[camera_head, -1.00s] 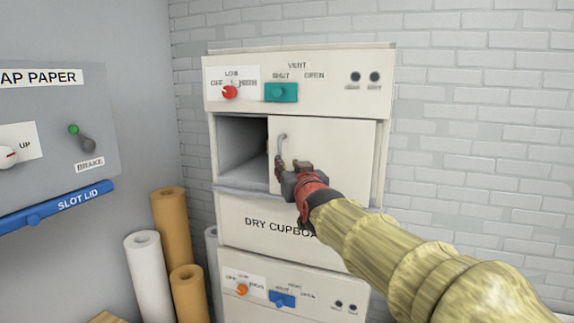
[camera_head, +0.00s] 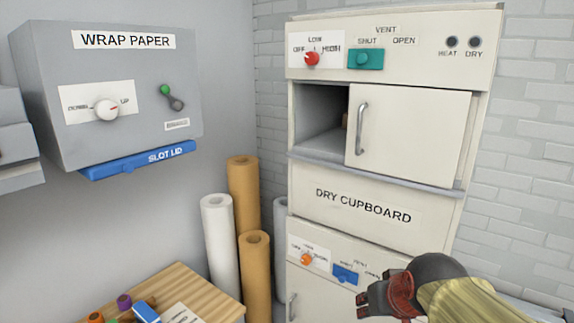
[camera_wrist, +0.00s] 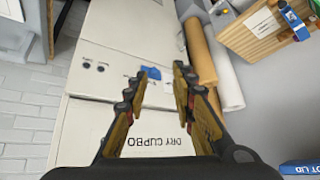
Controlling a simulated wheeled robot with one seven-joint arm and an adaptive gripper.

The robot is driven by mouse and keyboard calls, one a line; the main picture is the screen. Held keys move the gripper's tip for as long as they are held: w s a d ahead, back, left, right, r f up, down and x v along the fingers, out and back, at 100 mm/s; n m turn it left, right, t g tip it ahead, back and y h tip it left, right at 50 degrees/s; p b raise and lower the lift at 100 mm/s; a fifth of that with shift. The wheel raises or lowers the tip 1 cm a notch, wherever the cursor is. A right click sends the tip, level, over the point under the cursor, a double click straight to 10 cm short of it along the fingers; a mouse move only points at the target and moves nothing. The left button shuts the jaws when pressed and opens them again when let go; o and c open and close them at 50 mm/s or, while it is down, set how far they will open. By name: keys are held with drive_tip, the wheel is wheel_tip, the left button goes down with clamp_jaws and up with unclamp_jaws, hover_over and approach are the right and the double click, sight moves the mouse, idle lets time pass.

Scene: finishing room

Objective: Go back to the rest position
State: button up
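My gripper (camera_head: 372,298) is at the bottom right of the head view, in front of the lower part of the dry cupboard (camera_head: 300,215). In the wrist view my gripper (camera_wrist: 160,72) has its fingers apart, with nothing between them. The cupboard's upper sliding door (camera_head: 420,135) stands partly open, with a dark gap on its left. Its grey bar handle (camera_head: 361,128) is clear of my gripper.
A wrap paper unit (camera_head: 60,140) with a blue slot lid (camera_head: 140,160) hangs on the left wall. Paper rolls (camera_head: 242,190) stand between it and the cupboard. A wooden table (camera_head: 190,285) with small items is at the lower left. Brick wall lies to the right.

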drive_tip(key=s+f+g+b, duration=0.1)
drive_tip(key=s+f+b, duration=0.8)
drive_tip(key=s+f, duration=0.5)
drive_tip(key=s, duration=0.4)
drive_tip(key=shift+d+g, duration=0.3)
drive_tip(key=shift+a, duration=0.15)
